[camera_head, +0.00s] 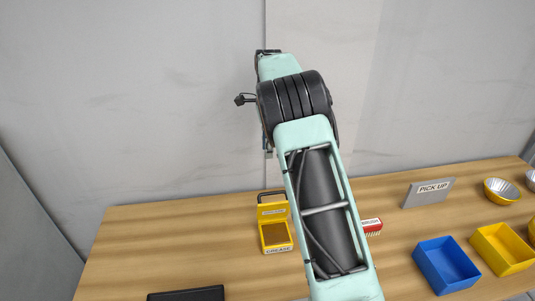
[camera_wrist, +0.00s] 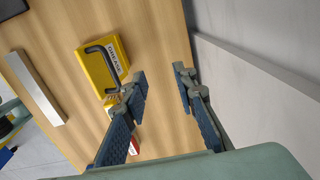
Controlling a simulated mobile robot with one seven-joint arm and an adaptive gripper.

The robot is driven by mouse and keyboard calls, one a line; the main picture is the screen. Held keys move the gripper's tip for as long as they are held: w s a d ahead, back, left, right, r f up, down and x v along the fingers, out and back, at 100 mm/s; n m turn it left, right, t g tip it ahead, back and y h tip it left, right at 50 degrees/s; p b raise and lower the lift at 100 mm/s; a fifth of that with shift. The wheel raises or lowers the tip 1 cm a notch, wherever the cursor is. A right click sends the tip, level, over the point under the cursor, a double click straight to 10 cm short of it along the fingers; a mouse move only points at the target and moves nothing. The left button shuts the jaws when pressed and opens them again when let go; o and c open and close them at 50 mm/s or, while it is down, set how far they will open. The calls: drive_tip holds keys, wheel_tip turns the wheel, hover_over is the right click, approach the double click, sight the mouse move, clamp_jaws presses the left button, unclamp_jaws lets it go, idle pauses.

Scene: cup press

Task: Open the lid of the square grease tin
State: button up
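The square grease tin (camera_head: 276,247) is yellow, with a GREASE label on its front, and stands on the wooden table left of my arm. Its yellow lid (camera_head: 272,211) stands raised at the back, with a dark handle (camera_head: 271,196) on top, and brown shows in the tin's opening. In the wrist view the yellow tin (camera_wrist: 118,56) and its dark handle (camera_wrist: 92,62) lie left of my gripper (camera_wrist: 160,82). My gripper is open and empty, apart from the tin. In the head view my arm hides the gripper's fingers.
A red and white brush block (camera_head: 372,227) sits just right of my arm. A blue bin (camera_head: 446,266), a yellow bin (camera_head: 503,249), a PICK UP sign (camera_head: 430,191) and foil cups (camera_head: 501,191) stand to the right. A dark plate (camera_head: 186,294) lies at the front. A wall rises behind the table.

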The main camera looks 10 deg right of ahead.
wheel_tip(320, 180, up, 9)
drive_tip(key=shift+s, duration=0.3)
drive_tip(key=shift+f, duration=0.15)
drive_tip(key=shift+s, duration=0.1)
